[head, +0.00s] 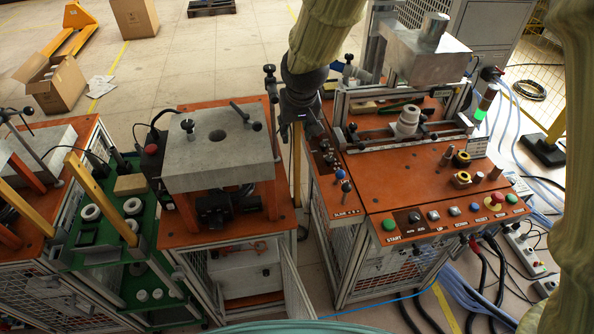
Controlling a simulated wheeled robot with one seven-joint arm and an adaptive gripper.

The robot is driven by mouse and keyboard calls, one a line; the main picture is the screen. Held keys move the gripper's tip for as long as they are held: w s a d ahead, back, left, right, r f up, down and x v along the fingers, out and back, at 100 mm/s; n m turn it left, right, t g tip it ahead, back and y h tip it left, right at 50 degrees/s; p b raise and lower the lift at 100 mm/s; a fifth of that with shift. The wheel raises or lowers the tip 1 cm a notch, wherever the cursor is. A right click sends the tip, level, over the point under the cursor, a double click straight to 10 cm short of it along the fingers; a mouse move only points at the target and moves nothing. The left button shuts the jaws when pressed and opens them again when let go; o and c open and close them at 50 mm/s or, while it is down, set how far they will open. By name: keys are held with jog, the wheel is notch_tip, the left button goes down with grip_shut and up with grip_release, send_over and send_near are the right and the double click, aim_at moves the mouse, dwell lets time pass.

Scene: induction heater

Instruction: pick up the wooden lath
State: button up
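A narrow, light wood-coloured strip (297,170), which looks like the wooden lath, stands nearly upright in the gap between the middle table and the control table. Its upper end is hidden behind or at my gripper. My gripper (300,128) is dark and points down right above the strip. Its fingers blend together in this view, so I cannot tell whether they are open or touch the strip.
The middle table's grey metal block (218,147) stands close left of my gripper. The orange control table (400,203) with buttons, levers and a press frame is close on the right. A green cart (150,225) with yellow bars stands farther left. Open floor lies behind.

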grip_shut()
jog(key=shift+r, duration=0.1)
notch_tip(320, 180, up, 10)
jog(key=b, duration=0.2)
jog(key=shift+f+b, duration=0.25)
jog(key=shift+b, duration=0.1)
notch_tip(320, 180, up, 8)
jog(key=p, duration=0.5)
jog(key=shift+p, duration=0.35)
jog(key=shift+d+f, duration=0.1)
jog(key=shift+f, duration=0.05)
